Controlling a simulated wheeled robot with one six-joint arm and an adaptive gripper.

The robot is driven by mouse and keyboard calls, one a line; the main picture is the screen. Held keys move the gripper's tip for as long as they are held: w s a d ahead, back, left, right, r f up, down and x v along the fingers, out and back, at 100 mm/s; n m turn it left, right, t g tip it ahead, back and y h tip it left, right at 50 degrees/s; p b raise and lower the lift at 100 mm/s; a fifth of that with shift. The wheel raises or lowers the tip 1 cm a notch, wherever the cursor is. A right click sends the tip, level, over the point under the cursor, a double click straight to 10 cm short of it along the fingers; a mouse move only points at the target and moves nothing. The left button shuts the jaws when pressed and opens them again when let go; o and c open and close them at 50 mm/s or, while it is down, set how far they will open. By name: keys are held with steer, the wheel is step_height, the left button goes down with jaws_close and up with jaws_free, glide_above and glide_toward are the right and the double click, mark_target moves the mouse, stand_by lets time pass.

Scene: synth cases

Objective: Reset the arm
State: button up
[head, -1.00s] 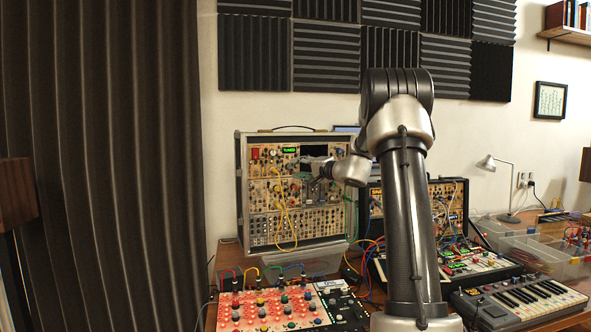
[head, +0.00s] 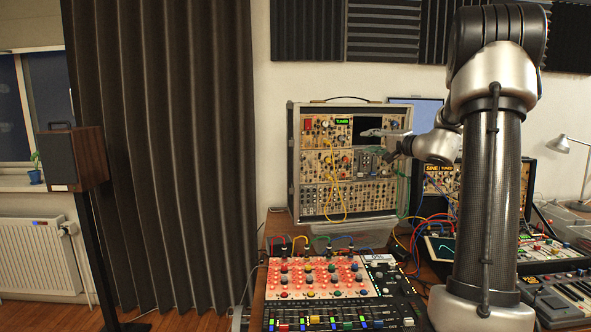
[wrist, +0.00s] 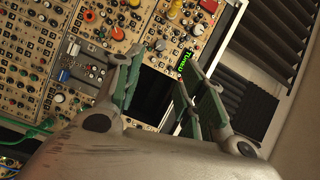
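My gripper (head: 375,133) is in front of the upper right of the modular synth case (head: 292,180) in the head view, with its fingers pointing left. In the wrist view my gripper (wrist: 160,72) has its two green-grey fingers spread apart with nothing between them. Behind the fingers are a dark empty slot (wrist: 152,98) in the case and a lit green tuner display (wrist: 184,60). I cannot tell how far the fingertips are from the panel.
A mixer with coloured knobs (head: 322,279) lies on the table before the case, with patch cables nearby. A speaker (head: 75,158) and curtain (head: 160,150) are at left.

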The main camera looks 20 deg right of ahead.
steer(key=s+a+f+n+g+y, duration=0.1)
steer(key=s+a+f+g, duration=0.35)
steer(key=s+f, duration=0.35)
steer(key=s+a+f+n+g, duration=0.1)
steer(key=s+a+f+g, duration=0.4)
steer(key=s, duration=0.4)
steer(key=s+a+n+g+h, duration=0.1)
steer(key=s+a+n+h, duration=0.1)
steer(key=s, duration=0.5)
steer(key=s+a+r+n+g+h, duration=0.1)
steer(key=s+a+n, duration=0.2)
steer(key=s+n, duration=0.2)
steer(key=s+a+n+g+h, duration=0.1)
steer(key=s+a+n+h, duration=0.1)
steer(key=s, duration=0.9)
steer(key=shift+s+a+r+n+h, duration=0.3)
steer(key=shift+a+n, duration=0.25)
steer(key=shift+n, duration=0.35)
